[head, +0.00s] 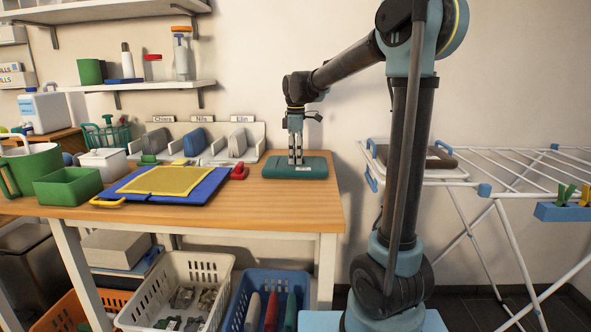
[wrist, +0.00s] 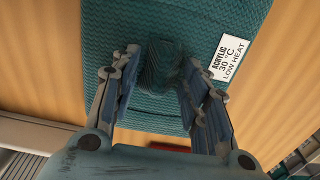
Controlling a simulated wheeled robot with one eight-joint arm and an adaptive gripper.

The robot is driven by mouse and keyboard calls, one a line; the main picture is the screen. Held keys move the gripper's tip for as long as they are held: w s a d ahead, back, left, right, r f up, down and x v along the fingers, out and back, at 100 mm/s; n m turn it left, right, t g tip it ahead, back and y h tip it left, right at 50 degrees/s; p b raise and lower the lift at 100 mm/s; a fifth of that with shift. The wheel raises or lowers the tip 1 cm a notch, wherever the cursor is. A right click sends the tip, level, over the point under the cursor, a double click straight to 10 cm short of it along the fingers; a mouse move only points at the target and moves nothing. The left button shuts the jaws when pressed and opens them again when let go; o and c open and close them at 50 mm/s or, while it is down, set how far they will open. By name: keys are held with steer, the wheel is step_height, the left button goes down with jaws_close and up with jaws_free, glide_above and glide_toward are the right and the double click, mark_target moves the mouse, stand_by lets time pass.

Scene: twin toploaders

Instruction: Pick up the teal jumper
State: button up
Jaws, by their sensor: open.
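The teal jumper (head: 283,168) lies folded flat on the right part of the wooden table. In the wrist view the teal jumper (wrist: 120,35) shows a knit texture, a raised ridge or fold, and a white label (wrist: 228,57) reading "ACRYLIC 30°C LOW HEAT". My gripper (head: 296,161) points down over the jumper. In the wrist view my gripper (wrist: 163,75) is open, with one finger on each side of the raised ridge. I cannot tell whether the fingertips touch the cloth.
A blue board with a yellow cloth (head: 170,180) lies left on the table (head: 210,213). A red object (head: 239,172) lies just left of the jumper. A grey-white divider rack (head: 258,140) stands behind. A white drying rack (head: 490,165) stands to the right.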

steer(key=shift+f, duration=0.1)
jaws_close()
stand_by(0.3)
